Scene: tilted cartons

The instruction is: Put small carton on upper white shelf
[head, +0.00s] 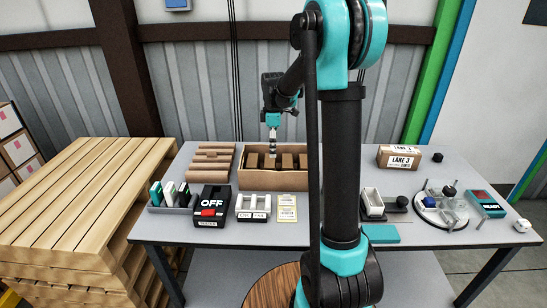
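Several small brown cartons (287,161) stand tilted in a row inside an open cardboard box (270,180) at the middle of the table. My gripper (272,150) points down over this box, with its tip just above or among the cartons. It is too small in the picture to tell whether its fingers are open or whether they touch a carton. I cannot make out an upper white shelf in this view.
The grey table (220,243) also bears a brown LANE 3 carton (400,157), brown slats (211,160), a black OFF box (211,200), a white rack (254,205), a white tray (372,203) and a round clear stand (440,205). Wooden pallets (85,190) stand left.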

